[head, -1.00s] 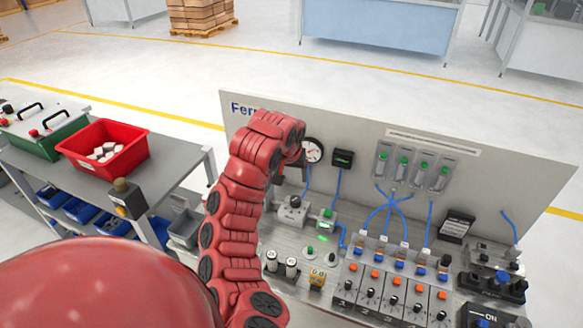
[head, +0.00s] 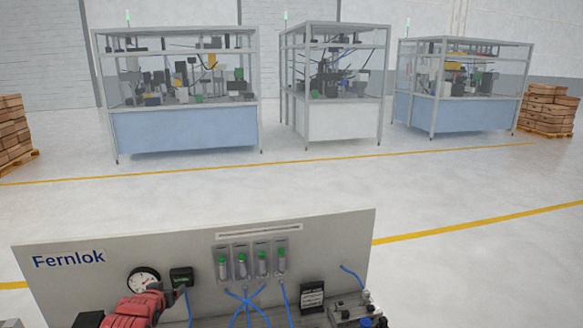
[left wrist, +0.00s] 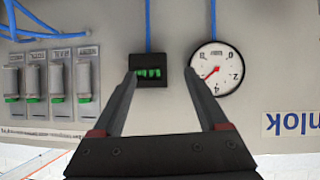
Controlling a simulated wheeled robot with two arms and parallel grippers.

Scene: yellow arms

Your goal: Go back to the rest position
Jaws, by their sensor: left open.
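My left arm is red, and its hand shows at the bottom left of the head view. My left gripper (head: 181,292) is in front of the grey Fernlok panel (head: 110,258), just below a small black display (head: 181,276) and beside a round gauge (head: 144,281). In the left wrist view, its two dark fingers (left wrist: 147,74) are apart with nothing between them. The display (left wrist: 149,58) with green digits and the white gauge (left wrist: 216,69) with a red needle appear upside down behind them. My right gripper is not in view.
Several clear cylinders with green tops (head: 262,264) and blue tubes are on the panel. A black label plate (head: 312,296) stands to their right. Enclosed machines (head: 185,130) stand far back across open floor. Most of the bench is out of view.

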